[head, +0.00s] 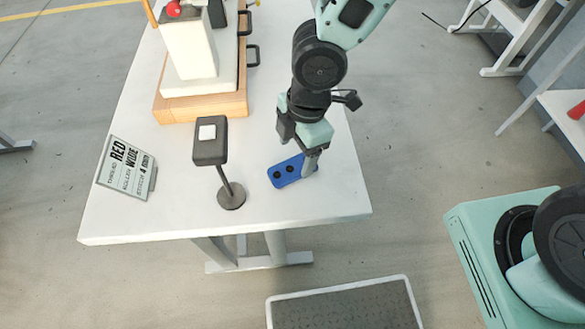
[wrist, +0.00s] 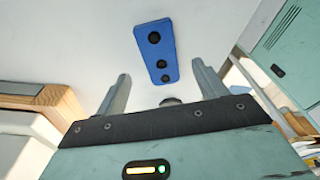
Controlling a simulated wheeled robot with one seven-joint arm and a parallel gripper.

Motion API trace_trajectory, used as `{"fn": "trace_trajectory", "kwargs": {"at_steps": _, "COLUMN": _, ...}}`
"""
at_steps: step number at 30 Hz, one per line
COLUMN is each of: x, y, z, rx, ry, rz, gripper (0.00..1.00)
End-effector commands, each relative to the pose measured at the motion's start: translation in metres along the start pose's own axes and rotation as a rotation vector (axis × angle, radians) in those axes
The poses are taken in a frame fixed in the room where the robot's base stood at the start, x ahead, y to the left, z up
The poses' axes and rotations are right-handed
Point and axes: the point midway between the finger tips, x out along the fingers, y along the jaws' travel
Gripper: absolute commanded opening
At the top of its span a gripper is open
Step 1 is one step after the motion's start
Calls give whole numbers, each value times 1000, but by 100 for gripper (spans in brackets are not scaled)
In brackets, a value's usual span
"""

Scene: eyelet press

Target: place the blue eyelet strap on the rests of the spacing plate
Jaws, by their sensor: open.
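The blue eyelet strap (head: 285,171) lies flat on the white table near its right front part. In the wrist view the strap (wrist: 149,53) shows several dark round eyelets in a row and lies ahead of the fingers. My gripper (head: 309,167) is over the strap's right end in the head view, pointing down and hiding that end. In the wrist view my gripper (wrist: 162,87) has its two fingers wide apart with nothing between them. I cannot make out the spacing plate or its rests in either view.
A white press body (head: 190,48) stands on a wooden base (head: 203,107) at the back left. A grey post with a box and white button (head: 207,132) stands left of the strap. A sign (head: 126,168) reads "RED" and "WIDE". The table's front strip (head: 300,211) is clear.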

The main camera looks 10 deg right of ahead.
Motion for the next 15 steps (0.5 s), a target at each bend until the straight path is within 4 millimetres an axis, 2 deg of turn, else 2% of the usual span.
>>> {"fn": "trace_trajectory", "kwargs": {"at_steps": 1, "x": 11, "y": -2, "z": 0, "rx": -3, "ry": -2, "rz": -5, "gripper": 71}}
{"fn": "trace_trajectory", "kwargs": {"at_steps": 6, "x": 35, "y": -1, "z": 0, "rx": -3, "ry": -1, "rz": -3, "gripper": 71}}
{"fn": "trace_trajectory", "kwargs": {"at_steps": 10, "x": 42, "y": -1, "z": 0, "rx": -1, "ry": -2, "rz": -2, "gripper": 71}}
{"fn": "trace_trajectory", "kwargs": {"at_steps": 15, "x": 42, "y": -1, "z": 0, "rx": -1, "ry": -1, "rz": -1, "gripper": 71}}
